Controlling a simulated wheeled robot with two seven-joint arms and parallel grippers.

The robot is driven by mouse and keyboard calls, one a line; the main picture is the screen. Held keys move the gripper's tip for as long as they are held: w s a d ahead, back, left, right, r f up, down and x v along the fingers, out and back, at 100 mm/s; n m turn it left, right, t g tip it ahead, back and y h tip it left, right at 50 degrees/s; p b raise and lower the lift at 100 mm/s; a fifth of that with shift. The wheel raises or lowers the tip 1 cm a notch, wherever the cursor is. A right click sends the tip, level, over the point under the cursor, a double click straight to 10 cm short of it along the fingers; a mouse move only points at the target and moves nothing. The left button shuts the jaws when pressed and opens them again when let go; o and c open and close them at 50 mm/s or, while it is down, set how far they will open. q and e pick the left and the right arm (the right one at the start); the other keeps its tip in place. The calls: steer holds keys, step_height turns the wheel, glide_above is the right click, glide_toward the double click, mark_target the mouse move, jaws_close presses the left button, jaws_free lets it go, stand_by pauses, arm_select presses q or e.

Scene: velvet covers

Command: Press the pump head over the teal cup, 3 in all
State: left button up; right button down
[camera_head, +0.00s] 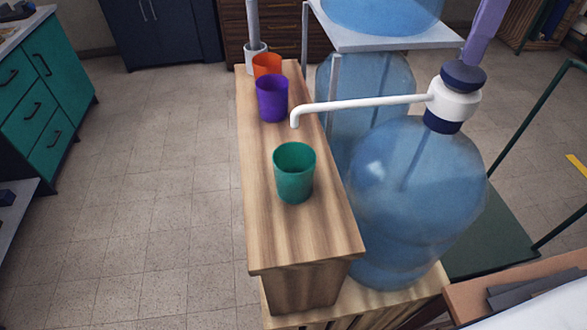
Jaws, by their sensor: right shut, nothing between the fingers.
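The teal cup (295,178) stands upright on the narrow wooden bench. The pump on the large blue water bottle (412,215) has a white body (455,100), a dark navy pump head (463,76) and a long white spout (365,103). The spout reaches left, and its down-turned tip shows just above the cup's far rim in the picture. My right gripper (472,61), purple, comes down from the top right. It is shut and empty, its tip at the top of the pump head; I cannot tell whether it touches. My left gripper is not in view.
A purple cup (272,100) and an orange cup (267,66) stand farther back on the wooden bench (305,240). A grey-white post (254,35) rises behind them. More blue bottles stand on and under a metal stand (375,38). Floor left of the bench is clear.

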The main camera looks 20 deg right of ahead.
stand_by(0.5)
step_height(320, 180, up, 6)
stand_by(0.6)
stand_by(0.4)
